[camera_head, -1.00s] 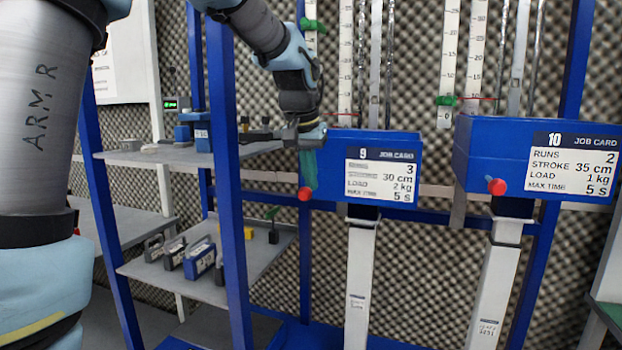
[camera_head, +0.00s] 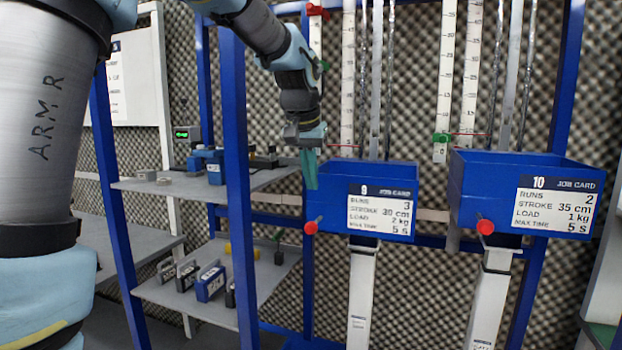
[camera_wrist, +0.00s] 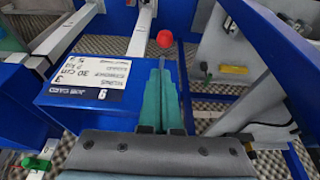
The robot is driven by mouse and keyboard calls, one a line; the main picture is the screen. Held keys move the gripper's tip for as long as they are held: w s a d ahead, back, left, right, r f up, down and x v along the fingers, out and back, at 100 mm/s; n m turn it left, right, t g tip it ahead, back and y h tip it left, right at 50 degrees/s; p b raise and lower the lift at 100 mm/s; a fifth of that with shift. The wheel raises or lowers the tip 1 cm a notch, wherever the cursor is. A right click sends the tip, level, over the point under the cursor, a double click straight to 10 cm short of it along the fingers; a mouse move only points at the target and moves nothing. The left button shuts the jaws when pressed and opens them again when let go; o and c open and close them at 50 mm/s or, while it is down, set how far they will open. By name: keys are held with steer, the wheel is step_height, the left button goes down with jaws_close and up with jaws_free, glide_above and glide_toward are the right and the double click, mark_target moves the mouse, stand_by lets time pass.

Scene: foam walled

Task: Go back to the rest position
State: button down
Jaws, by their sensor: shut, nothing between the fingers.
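My gripper (camera_head: 310,168) hangs pointing down in the head view, at the left side of the blue box of station 9 (camera_head: 340,180). Its teal fingers are shut with nothing between them. In the wrist view the closed fingers (camera_wrist: 161,103) point toward the red knob (camera_wrist: 165,39) on its thin rod, and the box's job card (camera_wrist: 95,78) lies to their left. In the head view the red knob (camera_head: 311,228) is below the fingertips, apart from them.
A blue upright post (camera_head: 238,180) stands left of my gripper. Behind it, grey shelves (camera_head: 190,300) hold dark and blue weights (camera_head: 211,281). The blue box of station 10 (camera_head: 480,165), with its own red knob (camera_head: 486,227), stands to the right.

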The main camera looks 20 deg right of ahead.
steer(key=a+f+n+y+b, duration=0.1)
steer(key=a+f+n, duration=0.1)
steer(key=a+f, duration=0.55)
steer(key=a+f+n+y, duration=0.15)
steer(key=a+f, duration=0.35)
steer(key=a, duration=0.5)
steer(key=s+a+f+n, duration=0.2)
steer(key=s+a+f, duration=0.3)
steer(key=a, duration=0.3)
steer(key=s+a+f+n+g+b, duration=0.1)
steer(key=s+a+f, duration=0.3)
steer(key=a, duration=0.4)
steer(key=shift+s+f+n, duration=0.4)
steer(key=shift+n, duration=0.05)
steer(key=c, duration=1.6)
jaws_free()
